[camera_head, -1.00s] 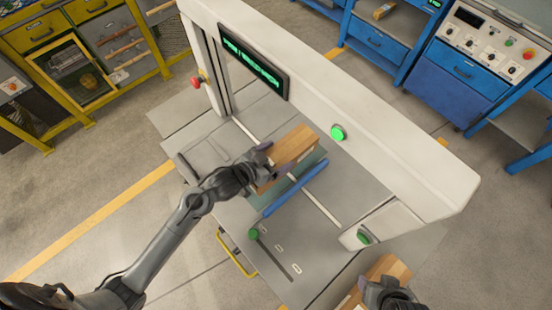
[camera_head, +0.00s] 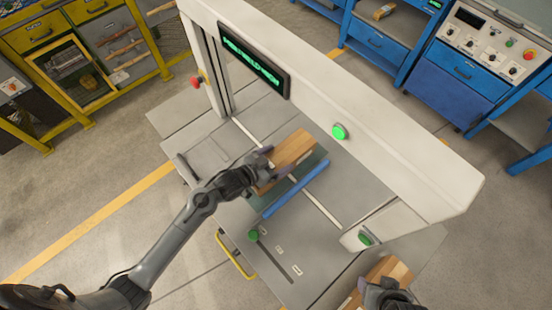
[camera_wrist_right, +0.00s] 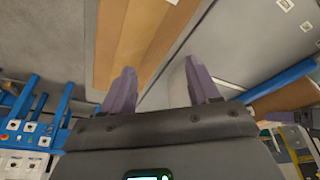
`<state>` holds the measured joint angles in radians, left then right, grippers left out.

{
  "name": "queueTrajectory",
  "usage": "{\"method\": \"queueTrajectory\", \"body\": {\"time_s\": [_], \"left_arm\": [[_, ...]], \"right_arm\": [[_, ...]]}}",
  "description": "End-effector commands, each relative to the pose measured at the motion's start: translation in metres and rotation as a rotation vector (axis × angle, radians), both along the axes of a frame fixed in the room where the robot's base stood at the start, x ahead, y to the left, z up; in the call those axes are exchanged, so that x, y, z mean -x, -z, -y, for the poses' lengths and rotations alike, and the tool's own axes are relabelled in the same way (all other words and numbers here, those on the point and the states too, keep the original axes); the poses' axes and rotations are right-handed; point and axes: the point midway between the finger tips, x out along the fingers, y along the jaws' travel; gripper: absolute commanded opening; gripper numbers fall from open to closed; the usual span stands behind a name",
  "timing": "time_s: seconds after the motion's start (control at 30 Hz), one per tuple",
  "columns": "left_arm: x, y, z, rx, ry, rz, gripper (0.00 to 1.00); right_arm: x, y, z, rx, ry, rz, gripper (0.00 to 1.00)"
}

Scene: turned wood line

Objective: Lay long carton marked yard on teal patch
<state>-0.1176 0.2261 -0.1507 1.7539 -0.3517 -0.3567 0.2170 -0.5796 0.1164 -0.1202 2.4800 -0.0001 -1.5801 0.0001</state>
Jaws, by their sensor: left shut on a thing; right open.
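A long brown carton (camera_head: 293,149) lies over the teal patch (camera_head: 308,171) on the grey machine bed. My left gripper (camera_head: 264,167) is shut on the carton's near left end. The carton hides much of the patch, and I cannot tell whether it touches it. I cannot read any mark on it. A second brown carton (camera_head: 392,268) is at the lower right. My right gripper (camera_head: 385,292) is beside it. In the right wrist view my right gripper (camera_wrist_right: 160,85) is open, with a striped brown carton (camera_wrist_right: 140,40) beyond its fingertips and nothing gripped.
A blue bar (camera_head: 296,189) lies along the near side of the patch. A white gantry frame (camera_head: 385,120) with a green-lit display (camera_head: 252,62) spans the bed behind the carton.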

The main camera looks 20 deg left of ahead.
Motion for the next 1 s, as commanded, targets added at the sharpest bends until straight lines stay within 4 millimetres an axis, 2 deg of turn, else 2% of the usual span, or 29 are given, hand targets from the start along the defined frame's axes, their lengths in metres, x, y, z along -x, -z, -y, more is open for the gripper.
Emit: {"method": "queueTrajectory", "body": {"time_s": [0.1,0.13,0.2,0.57,0.77,1.0], "left_arm": [[-0.001,0.001,0.000,0.000,0.000,0.003,0.36],[0.000,0.003,0.000,0.000,0.000,-0.001,0.92],[0.000,0.003,0.000,0.000,0.000,-0.001,1.00],[0.004,-0.001,-0.002,0.000,0.000,-0.001,1.00],[0.027,-0.012,-0.013,-0.003,0.001,-0.002,1.00],[0.064,-0.029,-0.031,-0.001,0.001,-0.004,1.00]], "right_arm": [[0.000,0.001,0.001,0.004,-0.003,0.000,0.60],[0.000,0.001,0.001,0.005,-0.004,0.000,0.60],[0.000,0.001,0.002,0.007,-0.005,0.000,0.60],[0.000,-0.001,0.002,0.008,-0.005,-0.001,0.60],[0.000,-0.005,0.001,0.005,-0.004,0.000,0.60],[0.000,-0.009,0.000,0.000,0.000,-0.001,0.60]]}}
